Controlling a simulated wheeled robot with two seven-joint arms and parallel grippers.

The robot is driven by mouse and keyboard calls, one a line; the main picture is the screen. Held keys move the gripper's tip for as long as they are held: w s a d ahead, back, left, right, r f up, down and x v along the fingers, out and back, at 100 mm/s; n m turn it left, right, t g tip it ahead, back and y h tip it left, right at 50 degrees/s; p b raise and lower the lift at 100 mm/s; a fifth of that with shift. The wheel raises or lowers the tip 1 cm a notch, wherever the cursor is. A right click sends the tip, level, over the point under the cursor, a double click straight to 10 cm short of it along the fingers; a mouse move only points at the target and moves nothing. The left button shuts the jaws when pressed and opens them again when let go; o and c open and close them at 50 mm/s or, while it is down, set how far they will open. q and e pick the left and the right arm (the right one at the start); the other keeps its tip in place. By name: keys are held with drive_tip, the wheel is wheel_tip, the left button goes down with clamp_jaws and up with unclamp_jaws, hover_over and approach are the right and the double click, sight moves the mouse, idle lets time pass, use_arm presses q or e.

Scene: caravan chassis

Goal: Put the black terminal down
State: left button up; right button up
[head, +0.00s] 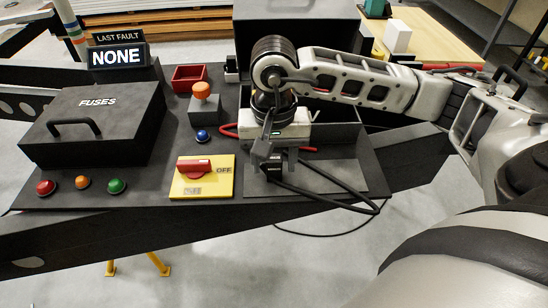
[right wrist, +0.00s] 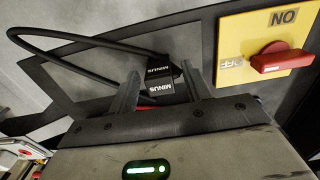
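The black terminal, labelled MINUS, shows in the right wrist view (right wrist: 154,92), with a black cable looping off to the left. In the head view it is partly hidden below my right gripper (head: 270,152), over the dark grey plate (head: 340,180). In the right wrist view my right gripper (right wrist: 161,85) has its two fingers apart, on either side of the terminal. A gap shows between the terminal and the right-hand finger. I cannot tell whether the terminal rests on the plate. My left gripper is not in view.
A yellow switch plate with a red OFF knob (head: 194,166) is just left of the gripper. The FUSES box (head: 95,125), coloured buttons, an orange knob (head: 201,90) and a red tray (head: 189,77) are further left. A red cable (head: 228,130) runs behind the gripper.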

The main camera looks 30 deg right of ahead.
sight(274, 159)
drive_tip(key=shift+r+p, duration=0.35)
drive_tip(key=shift+p, duration=0.05)
wheel_tip(274, 159, up, 12)
drive_tip(key=shift+f, duration=0.15)
idle(0.5)
